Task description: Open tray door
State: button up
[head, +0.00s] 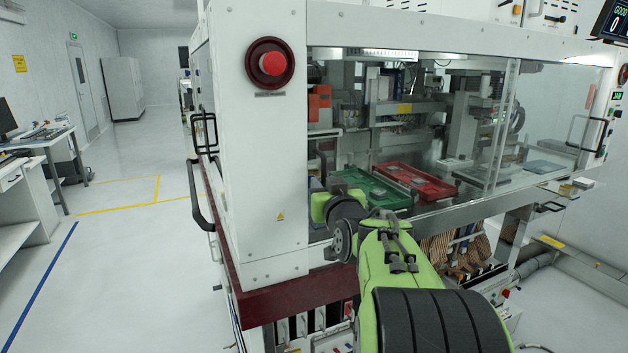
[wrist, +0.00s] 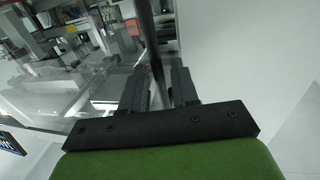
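The tray door is a clear panel (head: 540,110) on the front of the white machine. Its black bar handle (head: 322,160) stands near the door's left edge, beside the white corner column. In the wrist view the dark handle bar (wrist: 151,35) runs down between the two fingers of my gripper (wrist: 160,73). The fingers stand apart, with a gap showing beside the bar, so my gripper looks open around the handle. In the head view my green and black arm hides most of the gripper and the handle's lower end. The door looks shut.
A green tray (head: 372,196) and a red tray (head: 440,190) lie inside behind the door. A red emergency button (head: 272,64) sits on the white column (head: 262,190). The floor to the left is clear; a desk (head: 40,142) stands farther left.

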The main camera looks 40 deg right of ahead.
jog(key=shift+x, duration=0.95)
jog(key=shift+s, duration=0.2)
jog(key=shift+c, duration=0.5)
jog(key=shift+f, duration=0.1)
grip_shut()
jog(key=shift+d, duration=0.1)
